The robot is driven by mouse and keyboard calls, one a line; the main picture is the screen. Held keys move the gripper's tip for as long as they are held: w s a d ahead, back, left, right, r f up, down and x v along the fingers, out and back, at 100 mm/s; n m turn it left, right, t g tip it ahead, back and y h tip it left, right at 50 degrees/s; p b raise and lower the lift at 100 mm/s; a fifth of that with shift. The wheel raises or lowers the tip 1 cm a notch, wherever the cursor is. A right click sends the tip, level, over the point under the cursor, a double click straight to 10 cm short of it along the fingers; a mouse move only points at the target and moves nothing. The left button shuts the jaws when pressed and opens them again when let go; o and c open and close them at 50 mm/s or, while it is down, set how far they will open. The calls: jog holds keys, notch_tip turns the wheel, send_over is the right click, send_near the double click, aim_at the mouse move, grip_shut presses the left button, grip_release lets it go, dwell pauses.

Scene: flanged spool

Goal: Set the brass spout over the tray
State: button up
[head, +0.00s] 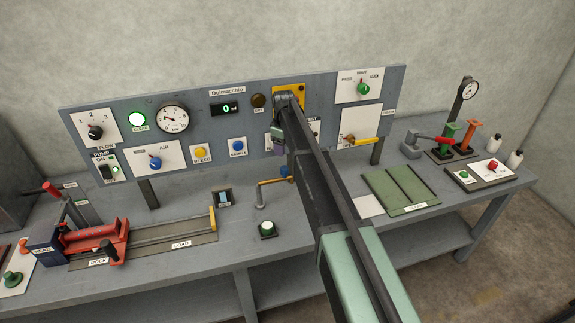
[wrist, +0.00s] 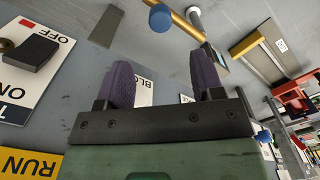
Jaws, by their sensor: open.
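The brass spout (head: 271,182) is a thin bent bar on a silver post on the bench. It points right in the head view, with a blue knob (head: 284,170) by its end, partly behind my arm. The wrist view shows the brass bar (wrist: 186,25) and blue knob (wrist: 160,18) beyond my fingers. A small dark-framed box with a pale blue face (head: 223,197), left of the post, seems to be the tray; the spout is not above it. My gripper (head: 279,147), with purple fingers, is open and empty in front of the panel, apart from the spout.
The upright panel (head: 190,123) of dials and knobs stands behind. A red slide unit (head: 95,240) lies left. A green plate (head: 400,190) and white sheet (head: 368,205) lie right of my arm.

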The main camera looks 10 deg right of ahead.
aim_at(285, 168)
notch_tip(285, 168, down, 11)
jog(key=b, duration=1)
jog(key=shift+b, duration=0.35)
jog(key=shift+r, duration=0.1)
jog(key=shift+c, duration=0.4)
grip_shut()
